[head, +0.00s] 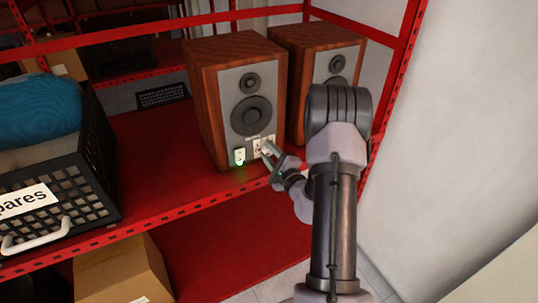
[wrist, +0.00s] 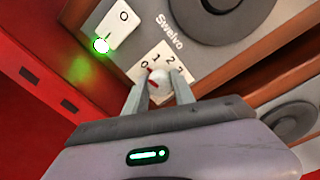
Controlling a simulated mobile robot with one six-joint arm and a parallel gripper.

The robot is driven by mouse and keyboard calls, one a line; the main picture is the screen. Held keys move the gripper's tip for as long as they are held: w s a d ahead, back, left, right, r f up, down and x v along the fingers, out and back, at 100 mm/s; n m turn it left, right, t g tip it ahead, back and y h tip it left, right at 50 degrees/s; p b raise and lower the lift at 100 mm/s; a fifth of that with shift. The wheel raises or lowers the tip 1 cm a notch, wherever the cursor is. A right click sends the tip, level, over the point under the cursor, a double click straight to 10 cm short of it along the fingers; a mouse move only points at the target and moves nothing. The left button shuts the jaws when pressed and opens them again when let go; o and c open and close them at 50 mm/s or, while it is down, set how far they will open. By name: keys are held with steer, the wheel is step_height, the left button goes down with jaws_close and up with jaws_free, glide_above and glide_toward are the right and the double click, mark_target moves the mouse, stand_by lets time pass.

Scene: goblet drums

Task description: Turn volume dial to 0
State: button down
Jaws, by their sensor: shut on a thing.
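The left wooden speaker (head: 205,95) has a grey front with a white dial plate (head: 257,143) low on it. My gripper (wrist: 160,85) is shut on the dial, one finger on each side. In the head view my gripper (head: 270,153) reaches the plate from the lower right.
A white switch (head: 239,156) marked O, with a glowing green light, is just left of the dial plate. A second speaker (head: 322,52) stands close on the right. A black crate (head: 60,190) is at the left of the red shelf (head: 150,150).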

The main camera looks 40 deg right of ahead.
stand_by(0.4)
steer(key=c, duration=1.1)
jaws_free()
steer(key=shift+o, duration=0.2)
steer(key=p+v, duration=0.1)
steer(key=v, duration=1.6)
steer(key=shift+s, duration=0.2)
steer(key=shift+a+r, duration=0.1)
